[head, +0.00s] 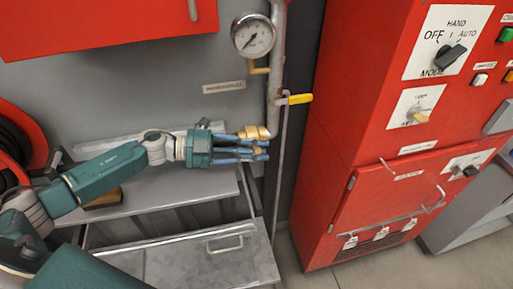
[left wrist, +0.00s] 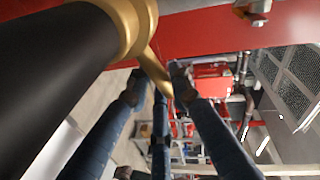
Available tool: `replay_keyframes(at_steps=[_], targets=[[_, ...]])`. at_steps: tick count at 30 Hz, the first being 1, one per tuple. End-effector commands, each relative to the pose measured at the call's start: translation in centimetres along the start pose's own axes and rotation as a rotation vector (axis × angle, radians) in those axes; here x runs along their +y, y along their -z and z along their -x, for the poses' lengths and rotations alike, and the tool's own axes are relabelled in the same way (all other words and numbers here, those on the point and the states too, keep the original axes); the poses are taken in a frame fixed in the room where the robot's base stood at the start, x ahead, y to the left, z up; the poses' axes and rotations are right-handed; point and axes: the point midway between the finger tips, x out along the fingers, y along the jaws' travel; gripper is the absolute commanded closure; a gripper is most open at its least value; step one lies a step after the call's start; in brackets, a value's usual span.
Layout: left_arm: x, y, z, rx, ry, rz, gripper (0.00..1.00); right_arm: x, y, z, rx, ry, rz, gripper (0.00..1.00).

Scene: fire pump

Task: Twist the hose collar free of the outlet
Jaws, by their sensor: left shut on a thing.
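The brass hose collar (head: 253,132) shows in the head view at the lower end of the grey vertical pipe (head: 274,75), by the outlet. My left gripper (head: 262,151) reaches it from the left, its blue fingers pointing right and shut on the collar. In the left wrist view the brass collar (left wrist: 128,22) rings a thick black hose (left wrist: 50,80). A brass lug (left wrist: 156,72) runs from the collar to between the fingertips of the left gripper (left wrist: 160,88). The fingers hide part of the collar, and the join with the outlet is not clear. My right gripper is out of view.
A yellow valve lever (head: 299,99) and a pressure gauge (head: 253,36) are on the pipe above. The red control cabinet (head: 330,130) stands close on the right. A grey metal box (head: 215,262) is below, and a red hose reel (head: 32,135) is at the left.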

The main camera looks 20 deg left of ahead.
Motion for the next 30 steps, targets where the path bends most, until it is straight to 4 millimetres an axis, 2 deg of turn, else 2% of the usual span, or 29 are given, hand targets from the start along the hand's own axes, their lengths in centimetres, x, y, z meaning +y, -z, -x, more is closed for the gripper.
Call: replay_keyframes(at_steps=[9,25,26,28,30], targets=[[0.93,-0.01,-0.22,-0.019,-0.007,-0.114,1.00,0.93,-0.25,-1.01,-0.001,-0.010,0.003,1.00],[1.15,-0.06,-0.23,-0.024,-0.011,-0.135,1.00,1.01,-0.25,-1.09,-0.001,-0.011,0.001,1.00],[1.16,-0.06,-0.23,-0.024,-0.011,-0.135,0.73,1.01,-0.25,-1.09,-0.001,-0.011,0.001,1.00],[1.15,-0.07,-0.23,-0.024,-0.011,-0.134,0.60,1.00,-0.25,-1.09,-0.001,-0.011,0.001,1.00],[1.14,-0.09,-0.22,-0.024,-0.010,-0.133,0.60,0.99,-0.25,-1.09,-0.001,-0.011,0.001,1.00]])
